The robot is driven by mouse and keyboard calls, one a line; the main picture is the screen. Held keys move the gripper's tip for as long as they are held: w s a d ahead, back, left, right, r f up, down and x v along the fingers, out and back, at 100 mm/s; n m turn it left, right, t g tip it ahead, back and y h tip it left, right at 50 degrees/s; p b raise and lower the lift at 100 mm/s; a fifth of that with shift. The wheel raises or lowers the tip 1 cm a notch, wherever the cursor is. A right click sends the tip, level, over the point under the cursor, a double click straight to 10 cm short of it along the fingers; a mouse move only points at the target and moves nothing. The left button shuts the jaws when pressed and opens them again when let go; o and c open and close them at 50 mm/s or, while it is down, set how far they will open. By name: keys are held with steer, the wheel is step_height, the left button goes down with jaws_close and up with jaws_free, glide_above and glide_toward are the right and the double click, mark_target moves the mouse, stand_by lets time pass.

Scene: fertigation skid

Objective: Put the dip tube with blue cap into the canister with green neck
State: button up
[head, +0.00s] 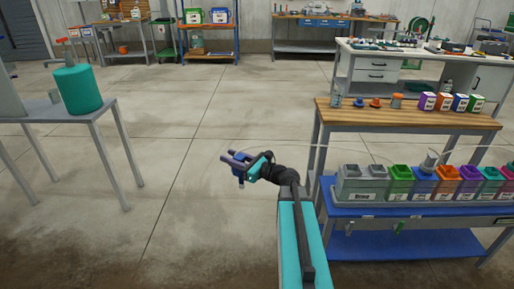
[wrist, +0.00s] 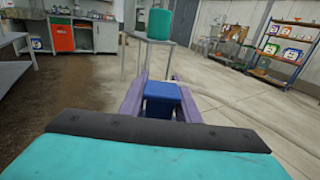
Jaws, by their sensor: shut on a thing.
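My gripper (head: 236,160) is out over open floor in the middle of the head view, left of the right-hand bench. It is shut on a blue block-like part, which I take for the blue cap (head: 238,171) of the dip tube. In the wrist view the blue cap (wrist: 162,92) sits between the two purple-grey fingers (wrist: 160,84). The tube itself is mostly hidden; only a short pale bit may show below the gripper. I cannot single out a canister with a green neck. A small green labelled container (head: 475,103) stands on the right bench's upper shelf.
A row of coloured bins, one of them green (head: 399,183), stands on the blue-topped right bench (head: 345,211). A teal cylinder (head: 78,90) stands on the left table (head: 100,112). Shelving (head: 208,28) is at the back. The floor between is clear.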

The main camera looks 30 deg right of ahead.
steer(key=s+a+f+n+g+y, duration=0.1)
steer(key=s+a+n+g+y, duration=0.1)
steer(key=a, duration=1)
steer(key=s+a+n+g+y, duration=0.3)
steer(key=a+n+y, duration=0.1)
steer(key=a, duration=0.8)
steer(key=shift+f+g+y, duration=0.4)
steer(key=shift+y, duration=0.4)
steer(key=shift+a, duration=0.1)
